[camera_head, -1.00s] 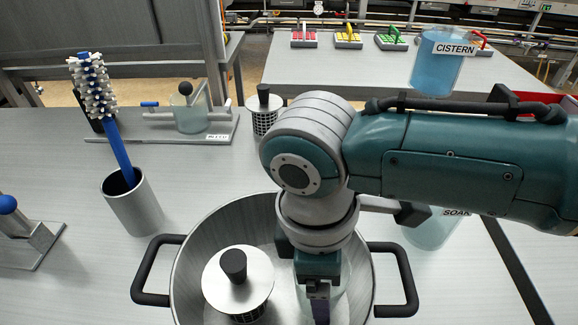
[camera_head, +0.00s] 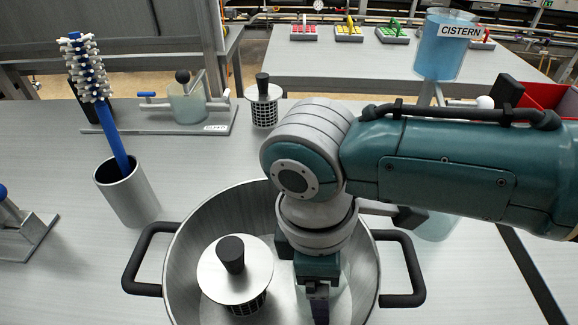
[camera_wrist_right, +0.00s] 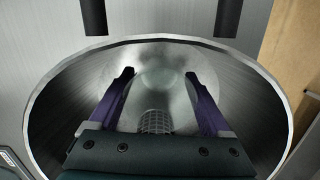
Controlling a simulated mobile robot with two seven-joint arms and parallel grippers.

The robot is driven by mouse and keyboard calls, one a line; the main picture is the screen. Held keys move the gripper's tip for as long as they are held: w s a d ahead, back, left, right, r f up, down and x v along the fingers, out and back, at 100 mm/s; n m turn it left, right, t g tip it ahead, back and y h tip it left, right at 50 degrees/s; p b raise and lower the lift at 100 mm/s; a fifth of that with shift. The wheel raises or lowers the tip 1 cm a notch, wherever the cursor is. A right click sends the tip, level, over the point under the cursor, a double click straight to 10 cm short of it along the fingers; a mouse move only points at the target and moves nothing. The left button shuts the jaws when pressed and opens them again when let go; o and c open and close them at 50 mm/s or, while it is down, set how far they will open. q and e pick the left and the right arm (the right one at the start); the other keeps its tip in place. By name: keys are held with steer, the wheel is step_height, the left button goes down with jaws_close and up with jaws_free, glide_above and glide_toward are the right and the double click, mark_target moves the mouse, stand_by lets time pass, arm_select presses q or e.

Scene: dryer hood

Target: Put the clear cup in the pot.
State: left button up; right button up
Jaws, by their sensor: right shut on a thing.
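The wide metal pot (camera_head: 190,235) with two black handles stands on the table in front of me. My right gripper (camera_head: 319,305) points down inside the pot's rim, on its right side. In the right wrist view, my right gripper (camera_wrist_right: 165,85) has its two purple fingers on either side of the clear cup (camera_wrist_right: 160,72), shut on it. In the head view the clear cup (camera_head: 341,297) shows faintly beside the fingers, partly hidden by the wrist. Whether it touches the pot's floor I cannot tell. My left gripper is not in view.
A lidded mesh basket (camera_head: 250,283) with a black knob sits inside the pot, left of the gripper. A grey holder with a blue brush (camera_head: 127,197) stands left of the pot. A second mesh basket (camera_head: 264,104) stands behind it. The CISTERN tank (camera_head: 441,55) is at the back right.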

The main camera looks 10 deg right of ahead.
steer(key=shift+f, duration=0.15)
steer(key=o, duration=1.2)
steer(key=shift+c, duration=0.2)
steer(key=r, duration=0.3)
steer(key=r+p, duration=0.1)
steer(key=r, duration=0.2)
steer(key=a+r, duration=0.1)
steer(key=r, duration=0.2)
steer(key=shift+w, duration=0.2)
steer(key=shift+r, duration=0.45)
